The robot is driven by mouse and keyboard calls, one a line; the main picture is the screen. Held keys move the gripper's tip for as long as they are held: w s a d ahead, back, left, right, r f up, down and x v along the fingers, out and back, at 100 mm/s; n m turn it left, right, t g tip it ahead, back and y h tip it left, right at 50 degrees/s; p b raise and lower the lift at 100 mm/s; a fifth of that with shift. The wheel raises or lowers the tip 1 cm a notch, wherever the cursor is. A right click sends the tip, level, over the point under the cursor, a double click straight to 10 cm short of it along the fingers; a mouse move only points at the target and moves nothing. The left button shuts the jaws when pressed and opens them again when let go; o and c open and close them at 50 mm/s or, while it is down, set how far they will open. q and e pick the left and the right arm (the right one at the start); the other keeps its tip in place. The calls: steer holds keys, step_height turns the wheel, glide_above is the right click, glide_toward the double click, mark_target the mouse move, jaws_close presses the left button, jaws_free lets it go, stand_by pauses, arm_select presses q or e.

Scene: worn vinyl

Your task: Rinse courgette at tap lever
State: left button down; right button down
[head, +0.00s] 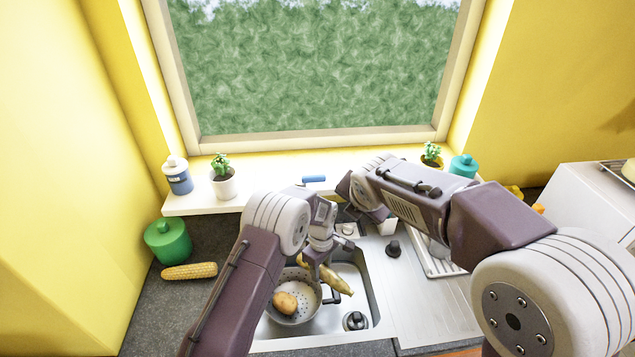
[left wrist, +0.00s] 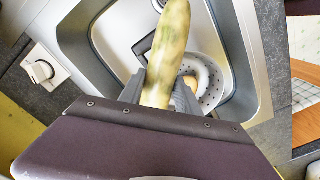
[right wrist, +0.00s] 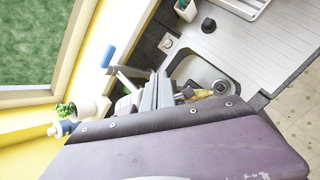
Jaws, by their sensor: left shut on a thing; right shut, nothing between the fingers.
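The courgette, mottled yellow-green, shows over the sink in the head view (head: 340,284) and lengthwise in the left wrist view (left wrist: 174,35). My left gripper (head: 318,262) is shut on it, above the right side of a perforated colander (head: 310,316). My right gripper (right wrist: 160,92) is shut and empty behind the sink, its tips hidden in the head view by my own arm. The tap lever is not clear: pale parts (right wrist: 134,82) beside my right fingers may belong to the tap, and I cannot tell whether they touch.
A potato (head: 286,303) lies in the colander in the steel sink (head: 375,300). The windowsill (head: 200,203) holds bottles and plants. The drainer (head: 425,300) right of the sink is mostly clear.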

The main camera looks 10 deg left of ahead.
mark_target(319, 177)
steer(key=w+a+r+n+t+y, duration=0.1)
steer(key=w+a+r+n+t, duration=0.1)
steer(key=a+r+n, duration=0.6)
steer(key=shift+n, duration=0.4)
steer(key=x, duration=1.4)
steer(key=s+x, duration=0.1)
steer(key=x, duration=0.5)
steer(key=shift+w+a+f, duration=0.35)
steer(key=shift+f, duration=0.3)
steer(key=shift+w+d, duration=0.25)
steer(key=shift+w, duration=0.7)
steer(key=shift+s, duration=0.15)
steer(key=shift+s+a, duration=0.35)
steer(key=shift+s, duration=0.35)
